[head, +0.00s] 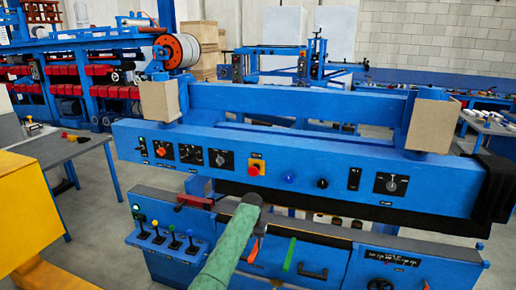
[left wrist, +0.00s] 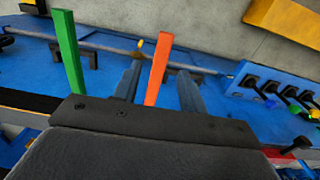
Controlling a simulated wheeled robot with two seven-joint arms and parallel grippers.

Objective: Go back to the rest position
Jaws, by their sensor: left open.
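My left gripper (head: 259,232) is at the front of the blue machine's lower panel (head: 330,262), with my green arm reaching it from the bottom of the head view. In the left wrist view its two dark fingers (left wrist: 160,78) are apart, and nothing is gripped. An orange lever (left wrist: 158,68) shows in the gap between the fingers; I cannot tell whether they touch it. In the head view this lever (head: 253,251) is just below the gripper. A green lever (head: 289,254) stands to its right, and also shows in the left wrist view (left wrist: 68,50). My right gripper is not in view.
A blue beam with knobs and a red button (head: 256,168) runs above the lower panel. Several small joysticks (head: 165,238) stand to the left of my arm. A yellow block (head: 40,215) and a grey table (head: 62,150) are at the far left.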

